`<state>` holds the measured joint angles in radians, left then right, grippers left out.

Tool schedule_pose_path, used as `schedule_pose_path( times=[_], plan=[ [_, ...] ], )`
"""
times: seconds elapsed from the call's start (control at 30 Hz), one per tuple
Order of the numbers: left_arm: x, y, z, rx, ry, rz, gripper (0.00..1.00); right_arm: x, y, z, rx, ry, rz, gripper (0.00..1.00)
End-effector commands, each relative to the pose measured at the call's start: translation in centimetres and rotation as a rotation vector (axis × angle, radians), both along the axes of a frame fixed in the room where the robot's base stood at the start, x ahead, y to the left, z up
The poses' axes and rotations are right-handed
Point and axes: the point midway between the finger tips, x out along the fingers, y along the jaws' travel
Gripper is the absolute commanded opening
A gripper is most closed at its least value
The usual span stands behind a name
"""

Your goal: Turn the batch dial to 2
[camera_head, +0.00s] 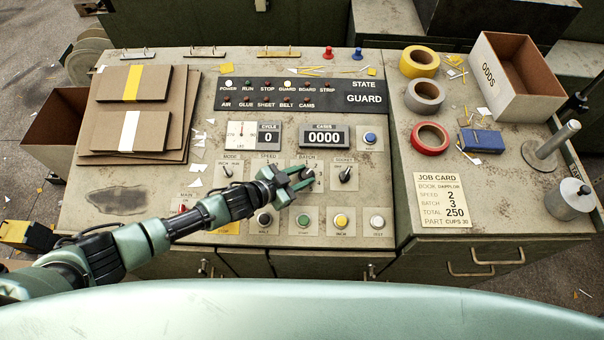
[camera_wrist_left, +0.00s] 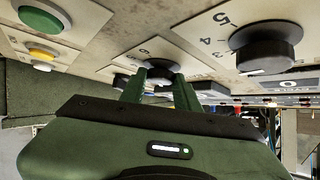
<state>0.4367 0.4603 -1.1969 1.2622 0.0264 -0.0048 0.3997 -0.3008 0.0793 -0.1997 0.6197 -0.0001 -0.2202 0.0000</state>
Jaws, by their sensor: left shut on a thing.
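The batch dial (camera_head: 307,173) is a dark knob on a pale plate in the middle of the control panel, under the label BATCH. My left gripper (camera_head: 300,180) reaches in from the left and is shut on it. The fingers cover much of the plate, so I cannot tell which number the dial points to. In the left wrist view the green fingers (camera_wrist_left: 160,88) stand on either side of a dark knob (camera_wrist_left: 156,71) with a 6 printed on its plate. My right gripper is not in view.
The speed dial (camera_head: 267,171) and a socket dial (camera_head: 345,174) flank the batch dial. Push buttons, including a green one (camera_head: 303,221) and a yellow one (camera_head: 341,221), sit below. The job card (camera_head: 442,200) reads batch 3. Tape rolls (camera_head: 430,138) lie to the right.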

Motion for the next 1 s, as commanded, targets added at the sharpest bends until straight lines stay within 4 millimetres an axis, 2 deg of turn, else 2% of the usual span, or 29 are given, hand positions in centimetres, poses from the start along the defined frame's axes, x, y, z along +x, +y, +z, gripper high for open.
schedule_pose_path(
  times=[0.4,0.43,0.5,0.83,1.0],
  plan=[
    [0.1,0.0,0.2,0.000,-0.003,-0.006,0.00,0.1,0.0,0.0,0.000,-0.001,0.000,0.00],
    [0.1,0.0,0.2,0.000,-0.003,-0.006,0.40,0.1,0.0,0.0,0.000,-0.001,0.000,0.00],
    [0.1,0.0,0.2,0.000,-0.003,-0.006,0.53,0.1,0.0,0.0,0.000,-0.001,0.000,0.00],
    [-0.1,0.1,0.1,0.001,-0.001,-0.006,0.53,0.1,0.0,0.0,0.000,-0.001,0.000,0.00],
    [-1.1,1.3,0.8,0.001,-0.001,-0.006,0.53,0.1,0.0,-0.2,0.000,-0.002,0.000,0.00]
  ],
)
